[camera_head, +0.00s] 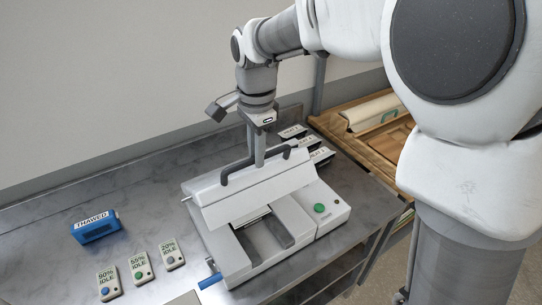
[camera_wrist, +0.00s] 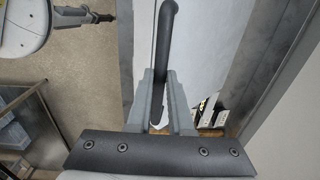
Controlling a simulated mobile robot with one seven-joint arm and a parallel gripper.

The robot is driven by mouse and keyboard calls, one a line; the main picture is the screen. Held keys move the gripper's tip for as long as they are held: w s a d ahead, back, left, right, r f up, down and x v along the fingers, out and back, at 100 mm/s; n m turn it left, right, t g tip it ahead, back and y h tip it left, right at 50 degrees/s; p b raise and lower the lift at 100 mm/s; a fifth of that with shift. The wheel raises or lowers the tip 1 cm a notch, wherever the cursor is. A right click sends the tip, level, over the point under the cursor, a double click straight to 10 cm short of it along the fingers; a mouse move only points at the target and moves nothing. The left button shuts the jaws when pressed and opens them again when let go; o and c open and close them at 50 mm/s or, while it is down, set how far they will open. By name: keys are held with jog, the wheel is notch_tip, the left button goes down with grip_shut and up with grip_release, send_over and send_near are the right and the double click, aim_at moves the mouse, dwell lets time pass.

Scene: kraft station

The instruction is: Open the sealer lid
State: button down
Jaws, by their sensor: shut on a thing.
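The sealer (camera_head: 225,252) is a white machine on the metal table, with a green button on its right side. Its white lid (camera_head: 255,194) is tilted partly up, with a gap over the base below it. A dark bar handle (camera_head: 237,172) runs along the lid's top edge. My gripper (camera_head: 259,160) points down at the middle of the handle. In the wrist view the two grey fingers of my gripper (camera_wrist: 160,105) are closed around the dark handle (camera_wrist: 167,45). The part of the handle between the fingers is partly hidden.
A blue block labelled THAWED (camera_head: 96,228) stands at the left. Several small tags with buttons, one reading 55% IDLE (camera_head: 139,267), lie at the front left. Dark labelled items (camera_head: 318,155) sit behind the sealer. A wooden surface (camera_head: 385,140) is at the right. The table's left is mostly clear.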

jog(key=w+a+r, duration=0.4)
jog(key=w+a, duration=0.1)
jog(key=w, duration=0.2)
jog(key=w+a+r+p, duration=0.1)
jog(key=w+a+r, duration=0.4)
jog(key=w, duration=0.3)
jog(key=shift+a, duration=0.25)
jog(key=shift+w+a+r, duration=0.1)
jog(key=shift+w+r, duration=0.05)
jog(key=shift+r, duration=0.1)
dwell(0.4)
jog(key=c, duration=0.9)
grip_release()
jog(key=shift+w+a+f, duration=0.1)
jog(key=shift+w, duration=0.05)
jog(key=shift+o, duration=0.5)
jog(key=shift+w+a+f, duration=0.15)
jog(key=shift+w, duration=0.1)
jog(key=shift+s, duration=0.1)
jog(key=shift+s+d+f, duration=0.1)
jog(key=shift+d, duration=0.15)
